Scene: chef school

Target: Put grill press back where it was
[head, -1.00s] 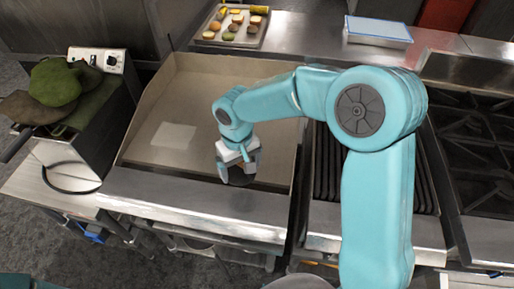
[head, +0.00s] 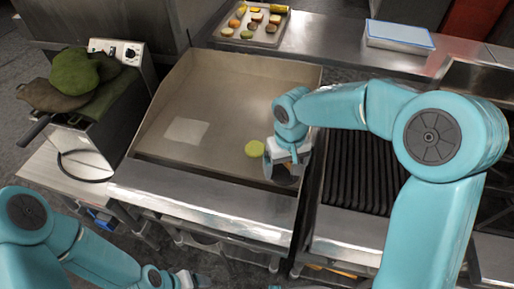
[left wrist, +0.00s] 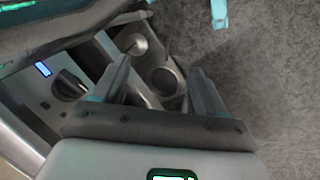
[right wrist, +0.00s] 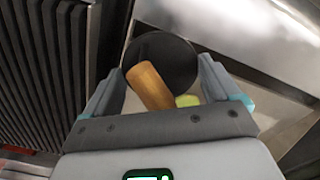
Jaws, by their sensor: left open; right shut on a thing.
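The grill press is a dark round plate with a wooden handle (right wrist: 150,86). My right gripper (head: 288,168) is shut on the press, near the right side of the flat griddle (head: 235,85). In the head view the gripper partly hides the press, and I cannot tell whether its plate touches the griddle. A green round slice (head: 255,148) lies on the griddle just left of the press; its edge shows in the right wrist view (right wrist: 187,100). My left gripper (left wrist: 160,85) is open and empty, low in front of the counter, over the floor side.
A ribbed grill (head: 355,175) adjoins the griddle on the right. A tray of food pieces (head: 232,37) and a blue-white box (head: 398,36) stand behind. A fryer with green cloth-like items (head: 75,75) stands left. The griddle's left half is clear.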

